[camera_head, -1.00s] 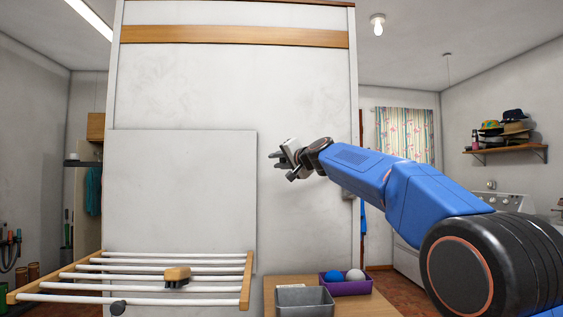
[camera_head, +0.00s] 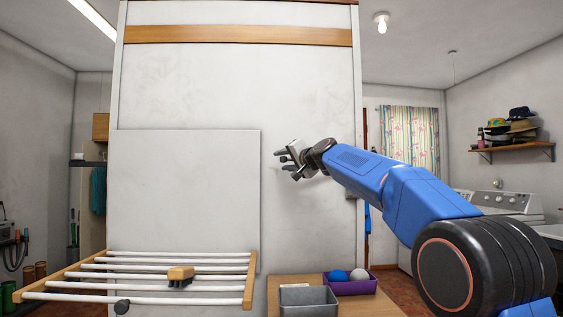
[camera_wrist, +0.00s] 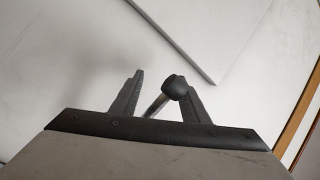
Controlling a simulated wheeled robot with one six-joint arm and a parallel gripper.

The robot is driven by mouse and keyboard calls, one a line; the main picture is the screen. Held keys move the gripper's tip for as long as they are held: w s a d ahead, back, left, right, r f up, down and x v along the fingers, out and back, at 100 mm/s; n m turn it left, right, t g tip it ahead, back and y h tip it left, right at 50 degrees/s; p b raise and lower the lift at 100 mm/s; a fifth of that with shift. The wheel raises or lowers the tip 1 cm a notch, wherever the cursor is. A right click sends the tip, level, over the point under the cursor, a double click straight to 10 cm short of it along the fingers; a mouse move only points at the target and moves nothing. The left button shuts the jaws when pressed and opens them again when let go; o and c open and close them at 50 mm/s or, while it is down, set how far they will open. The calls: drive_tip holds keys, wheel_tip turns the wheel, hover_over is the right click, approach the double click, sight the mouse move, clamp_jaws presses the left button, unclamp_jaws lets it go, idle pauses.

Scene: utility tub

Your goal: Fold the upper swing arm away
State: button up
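My gripper (camera_head: 283,157) is raised in front of the white wall, to the right of the white panel's upper corner. In the wrist view its two fingers (camera_wrist: 163,80) stand apart. A metal rod with a round black end (camera_wrist: 174,86) shows between them, its black end nearer the right finger; I cannot tell whether they touch. This may be the upper swing arm, but the head view shows no clear swing arm near my gripper, so I cannot tell its full shape or angle.
A wooden rack with white bars (camera_head: 165,296) projects at lower left, with a yellow-brown brush (camera_head: 180,273) on it. The white panel (camera_head: 185,195) stands above it. A grey bin (camera_head: 307,302) and a purple box (camera_head: 350,287) with two balls stand on a wooden top at lower middle.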

drive_tip(key=shift+a, duration=0.35)
drive_tip(key=shift+s, duration=0.1)
drive_tip(key=shift+s, duration=0.15)
drive_tip(key=v, duration=1.7)
drive_tip(key=shift+d, duration=0.2)
drive_tip(key=shift+f, duration=0.1)
clamp_jaws()
drive_tip(key=m+g+h, duration=0.1)
drive_tip(key=m+g, duration=0.1)
drive_tip(key=m, duration=0.5)
approach(286, 159)
drive_tip(key=x, duration=0.6)
drive_tip(key=shift+a, duration=0.2)
